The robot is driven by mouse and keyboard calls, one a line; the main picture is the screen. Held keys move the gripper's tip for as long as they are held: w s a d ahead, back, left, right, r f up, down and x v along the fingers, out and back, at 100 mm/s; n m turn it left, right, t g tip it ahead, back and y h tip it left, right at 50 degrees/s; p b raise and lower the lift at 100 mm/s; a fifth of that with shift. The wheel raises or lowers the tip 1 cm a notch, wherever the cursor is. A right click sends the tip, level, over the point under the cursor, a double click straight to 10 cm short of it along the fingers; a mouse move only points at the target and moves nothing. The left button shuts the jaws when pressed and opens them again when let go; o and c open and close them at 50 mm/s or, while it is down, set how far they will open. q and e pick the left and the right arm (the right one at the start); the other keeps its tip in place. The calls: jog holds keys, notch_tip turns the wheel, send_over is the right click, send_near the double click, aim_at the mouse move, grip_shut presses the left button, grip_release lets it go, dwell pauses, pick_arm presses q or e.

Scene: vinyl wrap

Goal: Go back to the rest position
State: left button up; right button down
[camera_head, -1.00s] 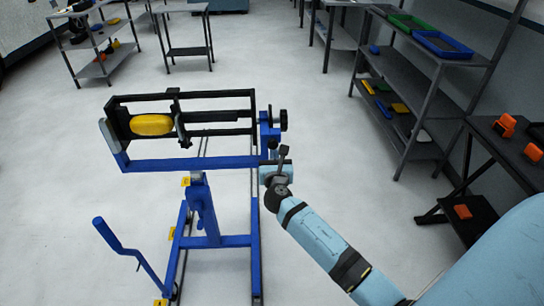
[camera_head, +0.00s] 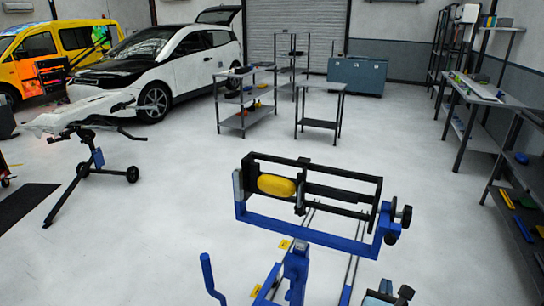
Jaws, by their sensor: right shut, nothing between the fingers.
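My right gripper (camera_head: 400,293) shows only in part at the bottom edge of the head view, right of the stand's post. It is shut and empty, and most of its arm is cut off below the frame. My left gripper is not in view. A blue stand (camera_head: 297,272) with a black frame (camera_head: 340,190) stands in front of me. A yellow oval piece (camera_head: 277,185) sits in the left part of the frame, apart from my gripper.
A white car (camera_head: 180,62) and a yellow van (camera_head: 80,40) stand at the back left. A tripod stand (camera_head: 95,150) holds a pale panel at left. Shelves (camera_head: 527,190) line the right side. The floor (camera_head: 170,220) between is largely clear.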

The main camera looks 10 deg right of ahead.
jog(key=s+a+f+m+g+y+p, duration=0.2)
jog(key=s+a+m+y+p, duration=0.3)
jog(key=s+m, duration=0.5)
jog(key=s+a+f+m+g+y+p, duration=0.2)
jog(key=s+a+m+y+p, duration=0.3)
jog(key=m, duration=1.1)
jog(key=s+a+y, duration=0.2)
jog(key=s+a, duration=0.2)
jog(key=s, duration=0.2)
jog(key=shift+a, duration=0.3)
jog(key=shift+f, duration=0.1)
dwell(0.4)
